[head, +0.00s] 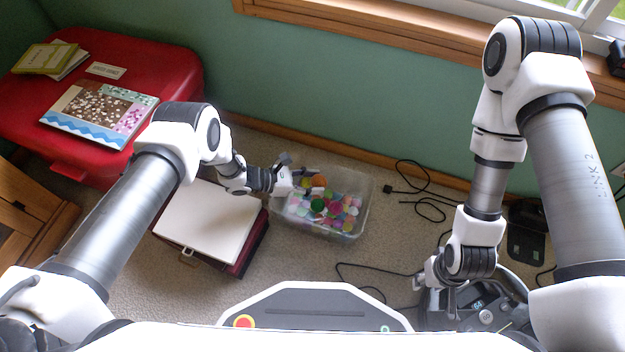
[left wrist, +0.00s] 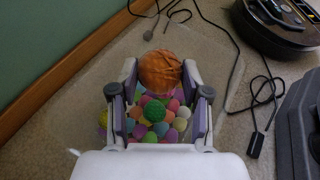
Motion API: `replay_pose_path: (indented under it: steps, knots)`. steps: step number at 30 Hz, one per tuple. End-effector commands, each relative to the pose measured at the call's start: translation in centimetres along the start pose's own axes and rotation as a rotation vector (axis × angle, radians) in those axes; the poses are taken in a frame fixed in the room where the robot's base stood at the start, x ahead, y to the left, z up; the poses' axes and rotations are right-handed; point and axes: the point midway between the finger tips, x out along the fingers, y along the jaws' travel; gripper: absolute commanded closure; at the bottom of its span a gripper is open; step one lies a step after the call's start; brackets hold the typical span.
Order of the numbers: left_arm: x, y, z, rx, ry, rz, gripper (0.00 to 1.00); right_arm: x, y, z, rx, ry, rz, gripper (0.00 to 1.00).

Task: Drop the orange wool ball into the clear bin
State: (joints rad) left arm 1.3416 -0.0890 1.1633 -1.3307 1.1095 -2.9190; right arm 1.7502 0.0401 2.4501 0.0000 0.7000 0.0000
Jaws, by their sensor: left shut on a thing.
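The orange wool ball (left wrist: 160,71) is between the fingers of my left gripper (left wrist: 162,78) in the left wrist view, and the gripper is shut on it. In the head view the ball (head: 319,181) shows small beside my left gripper (head: 296,172). The clear bin (head: 357,222) stands on the carpet and holds several coloured balls. The held ball appears over the bin; its exact height above the contents is hard to tell. The bin's rim is faint in the left wrist view (left wrist: 72,112). My right gripper (head: 440,290) is at the lower right, its fingers too unclear to read.
A dark red box with a pale top (head: 208,222) stands left of the bin. A red chest (head: 165,72) with books is at the back left. Black cables (head: 425,190) lie on the carpet right of the bin. Dark equipment (head: 485,312) sits under my right arm.

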Motion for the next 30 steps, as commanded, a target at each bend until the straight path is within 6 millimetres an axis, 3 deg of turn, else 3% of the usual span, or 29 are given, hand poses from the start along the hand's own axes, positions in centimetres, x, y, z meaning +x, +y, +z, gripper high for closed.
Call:
replay_pose_path:
  steps: [10, 21, 22, 24, 30]
  knots:
    - [1.9, 0.2, -4.6, -0.001, 0.0, 0.002, 0.72, 4.8, 0.0, 0.0, 0.0, 0.0, 0.0, 0.6]
    - [2.1, 0.3, -5.0, -0.001, 0.0, 0.002, 0.72, 5.2, 0.0, 0.0, 0.0, 0.0, 0.0, 0.6]
    - [2.1, 0.2, -5.0, -0.001, 0.0, 0.002, 0.42, 5.2, 0.0, 0.0, 0.0, 0.0, 0.0, 0.6]
    - [2.1, 0.2, -5.0, -0.001, 0.0, 0.002, 0.23, 5.2, 0.0, 0.0, 0.0, 0.0, 0.0, 0.6]
    - [2.1, 0.2, -5.0, -0.001, 0.0, 0.002, 0.23, 5.2, 0.0, 0.0, 0.0, 0.0, 0.0, 0.6]
